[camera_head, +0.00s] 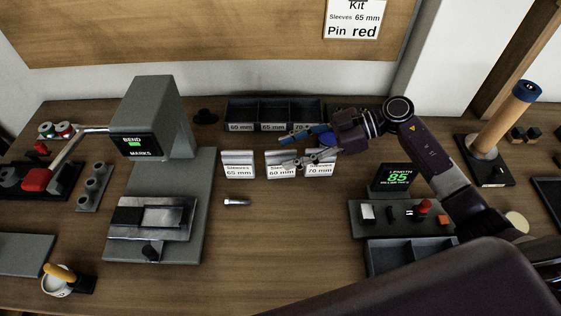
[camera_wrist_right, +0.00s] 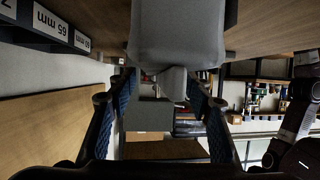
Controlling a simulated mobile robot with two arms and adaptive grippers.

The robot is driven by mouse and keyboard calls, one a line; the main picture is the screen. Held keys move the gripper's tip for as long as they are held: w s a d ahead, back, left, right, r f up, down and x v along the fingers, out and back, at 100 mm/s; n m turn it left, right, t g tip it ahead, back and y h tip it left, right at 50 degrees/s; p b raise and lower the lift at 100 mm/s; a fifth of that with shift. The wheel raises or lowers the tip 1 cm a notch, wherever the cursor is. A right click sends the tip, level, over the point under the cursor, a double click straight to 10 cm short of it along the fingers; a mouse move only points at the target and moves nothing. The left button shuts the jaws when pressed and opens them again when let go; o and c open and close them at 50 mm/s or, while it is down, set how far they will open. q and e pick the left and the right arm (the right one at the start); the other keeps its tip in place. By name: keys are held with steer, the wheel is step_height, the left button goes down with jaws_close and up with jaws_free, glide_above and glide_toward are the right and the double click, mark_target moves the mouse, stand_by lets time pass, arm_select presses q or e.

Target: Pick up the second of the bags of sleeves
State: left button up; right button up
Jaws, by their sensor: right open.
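Three white-labelled bags of sleeves stand in a row on the wooden table in the head view. The left bag (camera_head: 238,165) reads 65 mm, the second bag (camera_head: 280,171) appears to read 60 mm, and the right bag (camera_head: 320,170) reads 70 mm. My right gripper (camera_head: 287,150) is open, its fingers pointing left at the second bag's top and partly covering its upper edge and the right bag's top. My left gripper is not in view.
A dark bin row (camera_head: 270,112) with size labels stands behind the bags. The grey bending machine (camera_head: 165,120) is to the left. A bolt-like metal piece (camera_head: 237,202) lies in front. A length display (camera_head: 395,180) stands at right.

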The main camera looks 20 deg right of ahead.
mark_target(280, 154)
steer(key=x, duration=0.4)
steer(key=shift+w+f+p, duration=0.1)
steer(key=shift+f+p, duration=0.05)
steer(key=shift+p, duration=0.2)
steer(key=shift+c, duration=0.2)
jaws_close()
